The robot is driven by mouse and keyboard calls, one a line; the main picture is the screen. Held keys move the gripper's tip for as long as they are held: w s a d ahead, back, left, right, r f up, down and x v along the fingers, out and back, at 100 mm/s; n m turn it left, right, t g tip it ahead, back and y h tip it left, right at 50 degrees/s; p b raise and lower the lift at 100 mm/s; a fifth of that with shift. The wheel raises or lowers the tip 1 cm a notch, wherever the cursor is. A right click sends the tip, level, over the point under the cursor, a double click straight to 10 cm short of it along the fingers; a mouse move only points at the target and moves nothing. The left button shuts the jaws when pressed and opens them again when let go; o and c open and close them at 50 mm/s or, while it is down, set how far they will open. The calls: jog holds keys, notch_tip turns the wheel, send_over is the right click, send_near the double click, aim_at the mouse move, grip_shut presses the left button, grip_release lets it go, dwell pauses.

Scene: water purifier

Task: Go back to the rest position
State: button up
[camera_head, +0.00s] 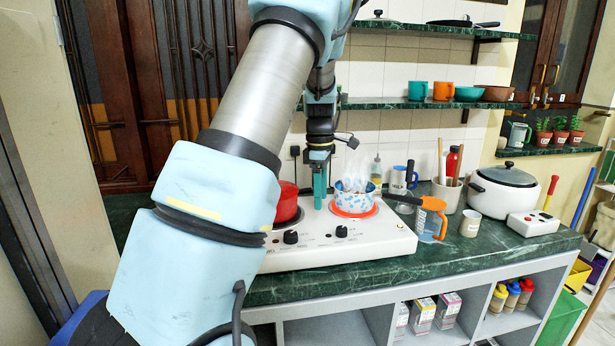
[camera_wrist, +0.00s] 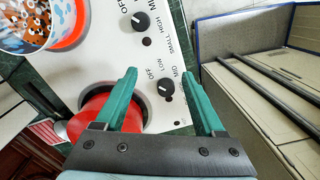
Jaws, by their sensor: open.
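My gripper (camera_head: 319,185) hangs over the two-burner stove (camera_head: 345,243), between the red pot and the patterned pot. In the wrist view its two teal fingers (camera_wrist: 158,78) are apart with nothing between them; stove knobs (camera_wrist: 166,87) show beyond them. The blue-and-white patterned pot (camera_head: 354,201) stands on the glowing red-orange right burner, with steam rising from it. In the wrist view the patterned pot (camera_wrist: 22,22) shows orange-brown contents. The red pot (camera_head: 287,203) sits on the left burner, partly hidden by my arm; in the wrist view my left finger covers part of it.
A green marble counter (camera_head: 455,258) carries a blue-and-orange jug (camera_head: 431,220), a utensil holder (camera_head: 446,195) and a white cooker (camera_head: 503,188) to the right. Green shelves (camera_head: 430,103) with mugs and bowls line the wall behind my arm. A glass bottle (camera_head: 376,172) stands behind the stove.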

jog(key=s+a+m+t, duration=0.1)
jog(key=s+a+m, duration=0.6)
jog(key=s, duration=0.3)
jog(key=s+a+f+m+t, duration=0.1)
jog(key=s+a+m, duration=0.6)
jog(key=s, duration=0.4)
jog(key=shift+a+m, duration=0.25)
jog(key=shift+m, duration=0.55)
